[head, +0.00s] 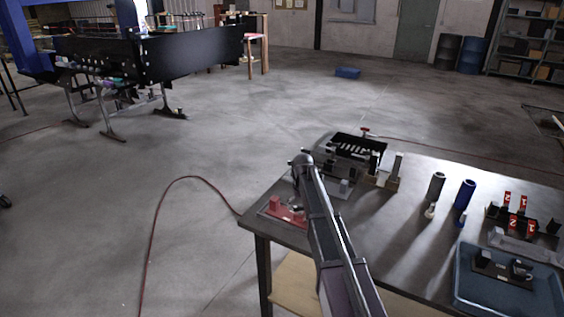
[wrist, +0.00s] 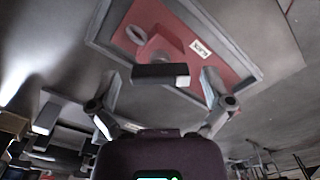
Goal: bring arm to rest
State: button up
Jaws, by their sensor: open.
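My arm (head: 330,235) reaches from the bottom of the head view over the near left corner of the dark table (head: 395,235). My gripper (head: 297,203) hangs at its end, small and partly hidden, above the red fixture (head: 275,204). In the wrist view my gripper (wrist: 160,88) has its two fingers spread well apart. The red fixture (wrist: 175,40), with a ring, a raised block and a white label, lies beyond them. A dark block (wrist: 160,75) shows between the fingertips, with space on both sides. I cannot tell its distance from the fingers.
A black bin (head: 358,145) and small stands are just beyond the gripper. A grey cylinder (head: 436,186), a blue cylinder (head: 465,193), red-labelled blocks (head: 515,228) and a blue tray (head: 470,299) stand to the right. Floor left of the table is open, crossed by a red cable (head: 153,235).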

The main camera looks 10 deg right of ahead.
jog(key=s+m, duration=0.1)
jog(key=s, duration=2.7)
jog(key=shift+s+d, duration=0.15)
jog(key=shift+s, duration=0.05)
jog(key=w+r+p, duration=0.4)
jog(key=w, duration=0.5)
jog(key=w+r+p, duration=0.5)
jog(key=w, duration=0.5)
jog(key=w+r+n+p, duration=0.1)
jog(key=w+r+p, duration=0.3)
jog(key=w, duration=0.6)
jog(key=shift+a+r+p, duration=0.2)
jog(key=shift+r+p, duration=0.2)
jog(key=shift+r, duration=0.05)
jog(key=shift+f, duration=0.15)
notch_tip(320, 180, down, 14)
jog(key=b, duration=1.3)
jog(key=shift+r+b, duration=0.25)
jog(key=shift+b, duration=0.15)
